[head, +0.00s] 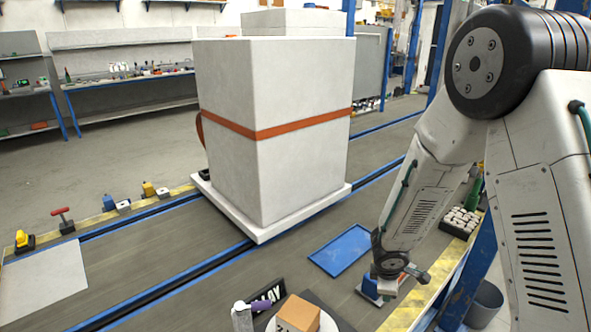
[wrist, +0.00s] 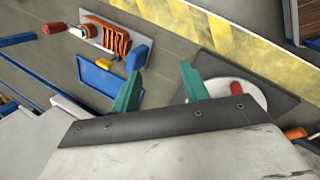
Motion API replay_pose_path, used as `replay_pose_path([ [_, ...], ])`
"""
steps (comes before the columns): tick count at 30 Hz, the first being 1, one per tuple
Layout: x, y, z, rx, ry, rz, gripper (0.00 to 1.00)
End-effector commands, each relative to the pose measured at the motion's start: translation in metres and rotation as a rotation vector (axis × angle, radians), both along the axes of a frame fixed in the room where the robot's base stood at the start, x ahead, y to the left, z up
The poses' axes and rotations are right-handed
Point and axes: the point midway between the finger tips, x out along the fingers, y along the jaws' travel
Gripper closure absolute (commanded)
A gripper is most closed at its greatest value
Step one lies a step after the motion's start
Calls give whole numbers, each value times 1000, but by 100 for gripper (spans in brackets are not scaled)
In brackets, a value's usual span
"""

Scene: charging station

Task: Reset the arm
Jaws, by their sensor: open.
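My arm comes down from the right in the head view, with its end low near the yellow-striped edge. My gripper (wrist: 160,78) shows in the wrist view as two teal fingers set well apart. Only the grey surface shows between them, and nothing is held. In the head view the fingers cannot be made out clearly. A blue block (head: 370,288) is close beside the arm's end there; I cannot tell whether they touch.
A tall white cabinet (head: 270,170) with an orange band stands between blue rails. A blue tray (head: 341,250) lies left of my arm's end. A brown box (head: 299,314) is at the bottom. The wrist view shows an orange coil (wrist: 117,41) and a white disc (wrist: 222,94).

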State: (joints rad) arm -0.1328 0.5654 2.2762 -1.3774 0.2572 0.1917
Motion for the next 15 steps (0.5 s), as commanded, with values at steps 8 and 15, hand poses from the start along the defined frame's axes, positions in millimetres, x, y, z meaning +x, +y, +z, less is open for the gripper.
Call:
replay_pose_path([
  [8, -65, -66, 135, -139, -52, -548, 55],
  [15, -160, -68, 215, -75, 32, -929, 55],
])
